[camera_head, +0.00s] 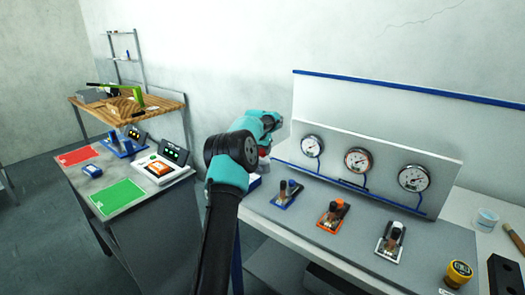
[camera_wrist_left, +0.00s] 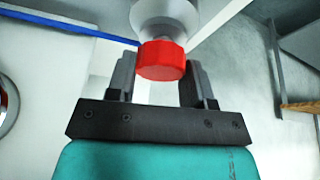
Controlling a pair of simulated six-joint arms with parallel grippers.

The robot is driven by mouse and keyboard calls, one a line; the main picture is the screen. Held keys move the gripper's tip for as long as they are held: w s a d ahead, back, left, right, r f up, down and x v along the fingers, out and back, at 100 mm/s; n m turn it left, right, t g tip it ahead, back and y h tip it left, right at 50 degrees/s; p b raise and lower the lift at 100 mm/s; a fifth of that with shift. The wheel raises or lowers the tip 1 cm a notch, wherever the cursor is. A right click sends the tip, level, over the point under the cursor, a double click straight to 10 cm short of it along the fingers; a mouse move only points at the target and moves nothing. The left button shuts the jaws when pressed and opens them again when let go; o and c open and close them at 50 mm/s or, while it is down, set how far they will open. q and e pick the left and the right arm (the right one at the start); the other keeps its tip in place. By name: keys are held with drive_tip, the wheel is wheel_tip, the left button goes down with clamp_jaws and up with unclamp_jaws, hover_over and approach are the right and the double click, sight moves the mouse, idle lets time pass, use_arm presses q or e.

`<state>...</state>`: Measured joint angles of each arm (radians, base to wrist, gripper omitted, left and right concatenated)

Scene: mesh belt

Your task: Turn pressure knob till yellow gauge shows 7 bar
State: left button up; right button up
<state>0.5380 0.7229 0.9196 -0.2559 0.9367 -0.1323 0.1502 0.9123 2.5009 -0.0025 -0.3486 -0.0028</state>
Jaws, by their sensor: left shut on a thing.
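A red knob (camera_wrist_left: 162,61) under a pale grey round body (camera_wrist_left: 165,16) sits between the two fingers of my left gripper (camera_wrist_left: 160,72) in the left wrist view. The gripper is shut on it. In the head view my left arm reaches to the left end of the gauge panel (camera_head: 380,165), and its links hide the knob and fingertips. Three round gauges are on the panel: left (camera_head: 311,146), an orange-red-rimmed middle one (camera_head: 358,160) and right (camera_head: 413,178). I cannot make out a yellow gauge or read the needles. My right gripper is not in view.
Several small clamp-like units, blue (camera_head: 287,194), orange (camera_head: 333,213) and white (camera_head: 391,241), stand on the bench before the panel. A yellow-capped item (camera_head: 458,273) and a clear cup (camera_head: 487,218) are at right. A side table has a green mat (camera_head: 118,196).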

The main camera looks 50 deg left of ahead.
use_arm(q)
drive_tip(key=shift+m, duration=0.5)
drive_tip(key=o, duration=0.9)
drive_tip(key=shift+r, duration=0.15)
drive_tip(key=v, duration=1.7)
drive_tip(key=shift+s+a, duration=0.2)
drive_tip(key=shift+s, duration=0.1)
